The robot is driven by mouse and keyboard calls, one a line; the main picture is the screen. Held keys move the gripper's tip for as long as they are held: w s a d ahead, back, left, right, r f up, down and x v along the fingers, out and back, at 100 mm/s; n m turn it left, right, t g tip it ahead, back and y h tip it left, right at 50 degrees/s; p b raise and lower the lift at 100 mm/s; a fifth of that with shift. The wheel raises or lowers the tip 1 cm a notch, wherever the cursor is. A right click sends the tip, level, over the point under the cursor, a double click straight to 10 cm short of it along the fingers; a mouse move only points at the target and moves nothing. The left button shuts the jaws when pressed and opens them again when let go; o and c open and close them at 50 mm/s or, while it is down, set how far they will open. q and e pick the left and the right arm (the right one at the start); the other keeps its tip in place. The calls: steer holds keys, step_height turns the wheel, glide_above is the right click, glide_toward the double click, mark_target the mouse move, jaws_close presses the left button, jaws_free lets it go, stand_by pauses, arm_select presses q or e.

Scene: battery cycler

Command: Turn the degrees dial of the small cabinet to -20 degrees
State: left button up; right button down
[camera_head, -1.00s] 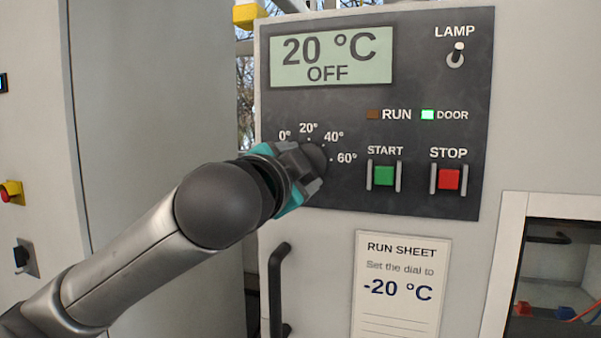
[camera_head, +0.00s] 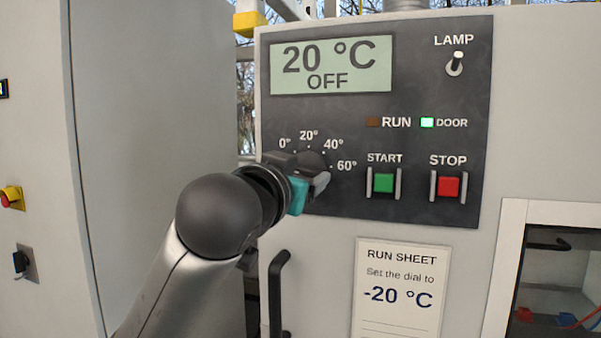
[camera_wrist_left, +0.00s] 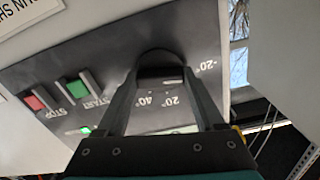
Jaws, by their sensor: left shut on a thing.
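The dark round degrees dial (camera_head: 313,161) is on the small cabinet's black panel (camera_head: 340,120), partly hidden by my left gripper (camera_head: 303,172). Labels 0°, 20°, 40° and 60° show around it in the head view. In the left wrist view, the dial (camera_wrist_left: 160,58) is between the two fingers of my left gripper (camera_wrist_left: 161,76), which is shut on it. That view is upside down and shows -20°, 20° and 40°, with a pale mark on the dial's near edge. The display (camera_head: 332,66) reads 20 °C, OFF. My right gripper is not in view.
The green START button (camera_head: 384,183) and red STOP button (camera_head: 448,187) are right of the dial. A black door handle (camera_head: 278,295) is below the gripper. A run sheet (camera_head: 398,290) reads -20 °C. The DOOR light is green. A tall grey cabinet stands left.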

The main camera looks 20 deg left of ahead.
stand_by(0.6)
arm_select(q)
steer(key=o, duration=1.4)
steer(key=shift+s, duration=0.1)
steer(key=shift+s+a+b, duration=0.15)
steer(key=shift+s+b, duration=2.4)
steer(key=shift+s, duration=1.25)
steer(key=shift+s+a+b, duration=0.15)
steer(key=shift+s+b, duration=2.4)
steer(key=shift+s, duration=1.2)
